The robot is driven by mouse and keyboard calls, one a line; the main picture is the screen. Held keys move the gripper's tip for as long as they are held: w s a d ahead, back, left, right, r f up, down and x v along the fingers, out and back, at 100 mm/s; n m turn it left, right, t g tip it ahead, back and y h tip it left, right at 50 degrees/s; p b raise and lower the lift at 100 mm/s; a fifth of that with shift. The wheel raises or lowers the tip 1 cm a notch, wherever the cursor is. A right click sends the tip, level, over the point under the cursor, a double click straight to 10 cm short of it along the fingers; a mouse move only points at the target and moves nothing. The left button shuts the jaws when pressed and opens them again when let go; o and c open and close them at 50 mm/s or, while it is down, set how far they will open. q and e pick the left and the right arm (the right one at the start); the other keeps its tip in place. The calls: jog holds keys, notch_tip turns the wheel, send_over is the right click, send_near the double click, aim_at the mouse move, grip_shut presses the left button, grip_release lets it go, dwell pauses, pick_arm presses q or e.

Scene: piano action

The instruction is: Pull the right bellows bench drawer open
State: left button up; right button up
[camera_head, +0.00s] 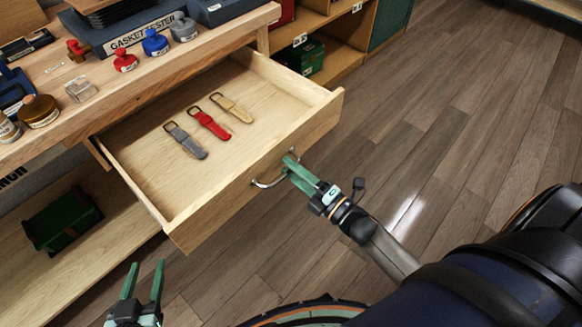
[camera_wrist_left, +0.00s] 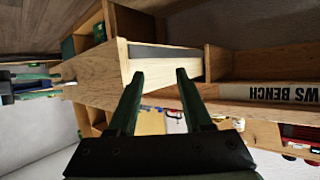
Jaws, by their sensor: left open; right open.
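The bench drawer (camera_head: 240,180) stands well out from the wooden bench (camera_head: 150,80), its inside open to view in the head view. A curved metal handle (camera_head: 266,184) is on its front. My right gripper (camera_head: 289,165) is open at the handle, its green fingers close to the bar; I cannot tell whether they touch it. A grey strap (camera_head: 186,141), a red strap (camera_head: 209,124) and a tan strap (camera_head: 232,108) lie in the drawer. My left gripper (camera_head: 144,268) is open and empty, below and left of the drawer; its open fingers also show in the left wrist view (camera_wrist_left: 158,75).
A dark green box (camera_head: 62,219) sits on the lower shelf. Wooden floor (camera_head: 450,130) is clear right of the drawer. A bench label (camera_wrist_left: 277,93) shows inverted in the left wrist view.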

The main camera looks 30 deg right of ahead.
pick_arm(q)
jog(key=s+f, duration=0.1)
jog(key=s+f+g, duration=0.1)
jog(key=f, duration=0.1)
jog(key=f+g, duration=0.1)
jog(key=shift+s+d+f+p, duration=0.1)
jog(key=shift+s+f+p, duration=0.1)
jog(key=shift+s+p, duration=0.2)
pick_arm(e)
jog(key=v, duration=1.2)
jog(key=shift+w, duration=0.15)
jog(key=a+f+m+g+h, duration=0.25)
jog(key=a+m+g, duration=0.65)
jog(key=m, duration=1)
pick_arm(q)
jog(key=s+a+r+n+g+y+p, duration=0.1)
jog(key=s+r+p, duration=0.3)
jog(key=r+p, duration=0.7)
jog(key=a+p, duration=0.1)
jog(key=p, duration=0.8)
jog(key=shift+a+r, duration=0.15)
jog(key=shift+r, duration=0.15)
pick_arm(e)
jog(key=s+r+h, duration=0.1)
jog(key=s+r, duration=0.3)
jog(key=r, duration=0.7)
jog(key=shift+s+d+r+m+t, duration=0.2)
jog(key=shift+s+r+m+t, duration=0.1)
jog(key=shift+r+m, duration=0.1)
